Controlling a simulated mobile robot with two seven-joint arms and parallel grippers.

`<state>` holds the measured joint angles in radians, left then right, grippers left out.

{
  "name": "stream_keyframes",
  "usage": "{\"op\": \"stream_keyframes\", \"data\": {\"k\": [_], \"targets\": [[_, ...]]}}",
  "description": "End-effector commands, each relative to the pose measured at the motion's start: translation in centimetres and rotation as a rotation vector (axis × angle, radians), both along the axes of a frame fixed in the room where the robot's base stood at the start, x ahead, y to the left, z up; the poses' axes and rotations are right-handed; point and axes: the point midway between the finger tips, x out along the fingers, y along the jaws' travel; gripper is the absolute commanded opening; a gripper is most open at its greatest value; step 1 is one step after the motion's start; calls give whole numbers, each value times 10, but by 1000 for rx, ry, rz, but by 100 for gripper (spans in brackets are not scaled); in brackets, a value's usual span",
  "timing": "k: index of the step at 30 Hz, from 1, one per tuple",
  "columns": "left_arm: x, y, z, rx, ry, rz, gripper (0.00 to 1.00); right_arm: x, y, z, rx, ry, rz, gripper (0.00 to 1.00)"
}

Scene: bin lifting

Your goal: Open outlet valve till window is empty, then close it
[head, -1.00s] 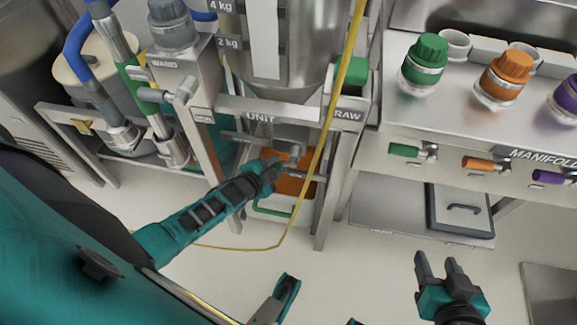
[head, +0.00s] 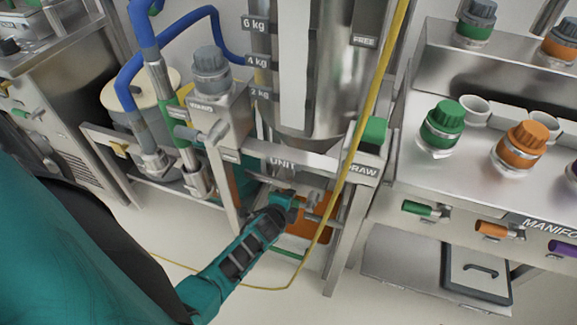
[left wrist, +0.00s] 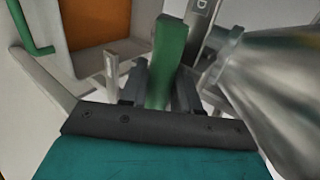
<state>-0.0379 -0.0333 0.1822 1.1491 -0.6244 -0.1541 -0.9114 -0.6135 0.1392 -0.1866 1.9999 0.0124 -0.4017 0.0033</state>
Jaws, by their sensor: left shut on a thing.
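The steel hopper (head: 332,75) stands in the middle of the head view, with 6 kg, 4 kg and 2 kg marks beside its tall pale window strip (head: 293,65). I cannot tell a material level in the window. My left gripper (head: 292,200) is below the hopper, by its outlet. In the left wrist view, my left gripper (left wrist: 160,88) is shut on a green lever (left wrist: 168,55), which I take for the outlet valve handle. A metal spout (left wrist: 262,80) is close on the right there. The lever is hidden in the head view. My right gripper is out of view.
An orange surface (head: 312,226) shows below the outlet, behind my left gripper. A yellow cable (head: 372,105) hangs in front of the hopper. The manifold bench (head: 470,185) with coloured knobs is at right. A wand unit (head: 212,100) with blue hoses is at left.

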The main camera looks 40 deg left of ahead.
Motion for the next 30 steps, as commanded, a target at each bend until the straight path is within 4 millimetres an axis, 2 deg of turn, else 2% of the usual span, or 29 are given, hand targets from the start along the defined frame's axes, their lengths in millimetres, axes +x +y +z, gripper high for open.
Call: {"op": "stream_keyframes", "data": {"k": [16,17,18,22,30], "targets": [[1,2,3,32,6,-2,0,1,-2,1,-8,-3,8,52],[1,2,3,31,6,-2,33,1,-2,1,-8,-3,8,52],[1,2,3,31,6,-2,37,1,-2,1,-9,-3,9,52],[1,1,3,29,6,-1,49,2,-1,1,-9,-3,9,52],[0,0,3,25,6,-1,50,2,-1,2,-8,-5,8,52]]}}
